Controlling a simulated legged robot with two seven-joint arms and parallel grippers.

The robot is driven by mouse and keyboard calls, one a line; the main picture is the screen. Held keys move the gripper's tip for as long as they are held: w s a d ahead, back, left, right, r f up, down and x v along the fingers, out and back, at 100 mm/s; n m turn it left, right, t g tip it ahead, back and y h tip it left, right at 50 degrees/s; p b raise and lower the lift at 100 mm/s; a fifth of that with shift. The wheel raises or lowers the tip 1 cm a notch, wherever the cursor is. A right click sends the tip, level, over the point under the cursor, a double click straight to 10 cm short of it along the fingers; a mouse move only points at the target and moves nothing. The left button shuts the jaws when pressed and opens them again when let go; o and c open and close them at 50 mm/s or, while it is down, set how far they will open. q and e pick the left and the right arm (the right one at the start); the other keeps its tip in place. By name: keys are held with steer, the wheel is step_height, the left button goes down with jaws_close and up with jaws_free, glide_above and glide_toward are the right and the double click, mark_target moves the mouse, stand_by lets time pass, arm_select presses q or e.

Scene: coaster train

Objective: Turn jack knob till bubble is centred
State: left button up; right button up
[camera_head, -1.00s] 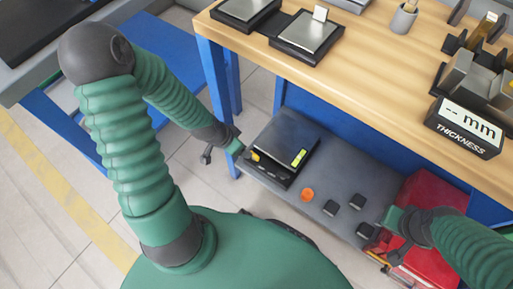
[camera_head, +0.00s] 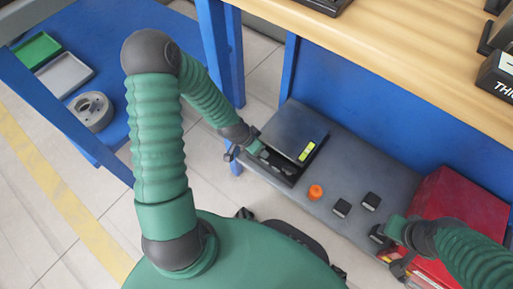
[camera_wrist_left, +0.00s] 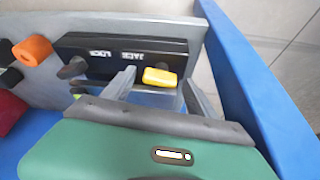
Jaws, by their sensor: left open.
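The levelling device (camera_head: 292,140) is a dark box with a grey top plate on a grey shelf. A yellow-green bubble vial (camera_head: 306,152) lies on its right part; the bubble's position is too small to tell. In the left wrist view, the yellow jack knob (camera_wrist_left: 160,77) sits on the dark front panel beside the JACK label, with a dark LOCK knob (camera_wrist_left: 73,68) to its left. My left gripper (camera_head: 261,150) is at the device's front; in the wrist view its fingers (camera_wrist_left: 160,85) are apart on either side of the yellow knob. My right gripper (camera_head: 385,232) is at a dark block; its jaws are unclear.
An orange knob (camera_head: 315,192) and dark blocks (camera_head: 342,208) stand right of the device on the grey shelf (camera_head: 335,165). A red box (camera_head: 455,205) is farther right. The wooden bench top (camera_head: 400,55) overhangs behind. A blue table leg (camera_head: 222,60) stands left of the device.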

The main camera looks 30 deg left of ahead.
arm_select(q)
steer(key=c, duration=1.4)
steer(key=shift+o, duration=0.2)
steer(key=shift+d+r+n+p, duration=0.15)
steer(key=shift+r+n+p, duration=0.25)
steer(key=shift+p, duration=0.7)
steer(key=shift+f+n+y+p, duration=0.1)
steer(key=shift+n+y+p, duration=0.2)
steer(key=shift+n+p, duration=0.1)
steer(key=shift+f, duration=0.2)
steer(key=o, duration=1.4)
steer(key=shift+c, duration=0.2)
